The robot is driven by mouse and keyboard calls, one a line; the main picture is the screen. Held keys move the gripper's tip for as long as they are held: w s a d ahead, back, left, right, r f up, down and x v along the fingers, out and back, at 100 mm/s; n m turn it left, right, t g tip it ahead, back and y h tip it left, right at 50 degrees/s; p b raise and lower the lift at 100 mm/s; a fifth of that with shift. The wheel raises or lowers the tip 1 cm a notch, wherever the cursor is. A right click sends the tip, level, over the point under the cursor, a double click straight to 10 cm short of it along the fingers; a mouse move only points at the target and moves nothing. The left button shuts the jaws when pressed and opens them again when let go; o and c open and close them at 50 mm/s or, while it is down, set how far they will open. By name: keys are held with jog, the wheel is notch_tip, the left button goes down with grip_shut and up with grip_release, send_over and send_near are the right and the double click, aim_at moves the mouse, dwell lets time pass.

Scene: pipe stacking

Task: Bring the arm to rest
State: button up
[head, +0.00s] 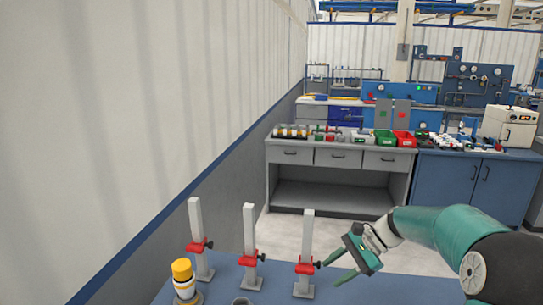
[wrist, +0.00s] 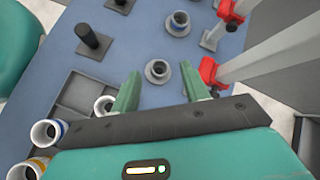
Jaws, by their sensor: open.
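My gripper (head: 332,272) is at the right end of the blue table in the head view, beside the rightmost grey post. Its two green fingers are spread apart with nothing between them. In the wrist view my gripper (wrist: 160,72) points over the blue table, with a small grey flanged pipe piece (wrist: 158,71) on the table beyond the fingers. My green arm reaches in from the right of the head view and is bent at the elbow.
Grey posts with red clamps (head: 308,267) stand along the blue table (head: 224,268). A yellow-topped white pipe stack (head: 184,280) is at its left. In the wrist view, pipes (wrist: 45,133) sit at the left by a grey tray (wrist: 80,92). A workbench (head: 340,158) stands behind.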

jog(key=s+r+n+t+h, duration=0.2)
jog(key=s+n+h, duration=0.1)
jog(key=s, duration=0.6)
jog(key=s+a+r+n+t+h, duration=0.1)
jog(key=s+r+n+t+h, duration=0.1)
jog(key=s+n, duration=0.3)
jog(key=s+r+n+t+h, duration=0.2)
jog(key=s+r+n+h, duration=0.2)
jog(key=s, duration=0.9)
jog(key=shift+s+a+r+n+h, duration=0.15)
jog(key=shift+s+a+n+h, duration=0.1)
jog(key=shift+a+n+h, duration=0.05)
jog(key=shift+c, duration=1)
